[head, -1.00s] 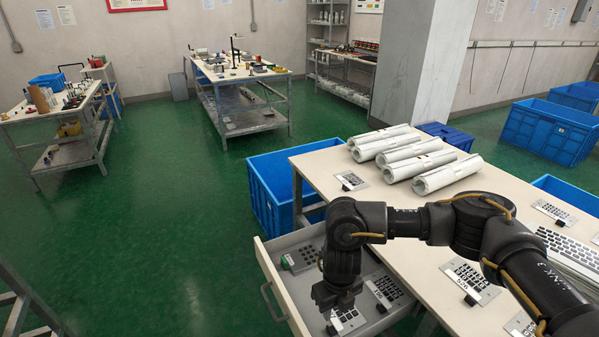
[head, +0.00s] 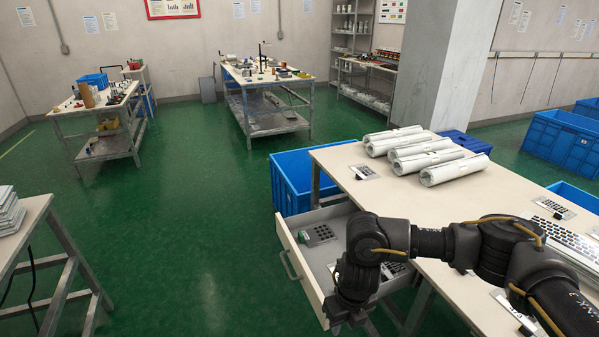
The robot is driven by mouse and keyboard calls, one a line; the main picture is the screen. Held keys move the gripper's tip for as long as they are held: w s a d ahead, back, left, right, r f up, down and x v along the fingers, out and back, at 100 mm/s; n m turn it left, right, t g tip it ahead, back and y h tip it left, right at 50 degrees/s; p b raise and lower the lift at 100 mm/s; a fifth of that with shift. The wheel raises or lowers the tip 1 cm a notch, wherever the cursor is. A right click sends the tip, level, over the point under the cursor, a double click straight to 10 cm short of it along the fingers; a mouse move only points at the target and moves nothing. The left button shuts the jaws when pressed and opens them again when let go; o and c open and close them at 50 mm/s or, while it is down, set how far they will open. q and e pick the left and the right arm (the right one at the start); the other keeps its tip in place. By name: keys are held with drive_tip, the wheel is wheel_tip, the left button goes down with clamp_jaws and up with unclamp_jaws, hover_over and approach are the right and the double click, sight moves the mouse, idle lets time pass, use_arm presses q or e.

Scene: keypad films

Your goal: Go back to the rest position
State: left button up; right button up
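My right gripper (head: 345,318) points down at the front of the open drawer (head: 298,262) under the table. Its fingers are dark and partly cut off near the bottom of the view, so their opening cannot be made out. A grey keypad piece (head: 318,235) lies in the drawer's back left part. Another keypad film (head: 394,270) lies in the drawer, partly hidden behind my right arm. My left gripper is not in view.
The table (head: 335,160) carries several white rolls (head: 425,160), a small keypad film (head: 364,172) and a keyboard-like panel (head: 566,238). A blue crate (head: 292,185) stands beside it. A side table (head: 22,212) is at the left. Green floor between is clear.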

drive_tip(key=s+a+r+m+t+y, duration=0.15)
drive_tip(key=s+a+m+y, duration=0.3)
drive_tip(key=a, duration=0.55)
drive_tip(key=s+a+r+m+t+y, duration=0.1)
drive_tip(key=s+a+r+m+y, duration=0.25)
drive_tip(key=a, duration=0.75)
drive_tip(key=d+f+m+t+h, duration=0.2)
drive_tip(key=d+m+t, duration=0.1)
drive_tip(key=d+m, duration=0.65)
drive_tip(key=d+f+m+t+h, duration=0.1)
drive_tip(key=d+f+m+t, duration=0.2)
drive_tip(key=d+m, duration=0.65)
drive_tip(key=s+d+f+m+g+h, duration=0.3)
drive_tip(key=s+d+m, duration=0.3)
drive_tip(key=s+d, duration=0.15)
drive_tip(key=s+d+f+m+g+h, duration=0.2)
drive_tip(key=s+d+f+m, duration=0.1)
drive_tip(key=s+d+m, duration=0.5)
wheel_tip(320, 180, down, 27)
drive_tip(key=n+g, duration=0.1)
drive_tip(key=n, duration=0.2)
drive_tip(key=s+d+f+g, duration=0.1)
drive_tip(key=s+d+f, duration=0.2)
drive_tip(key=s+f, duration=1.2)
drive_tip(key=shift+s+d+h, duration=0.15)
drive_tip(key=shift+s+h, duration=0.15)
drive_tip(key=shift+s, duration=0.15)
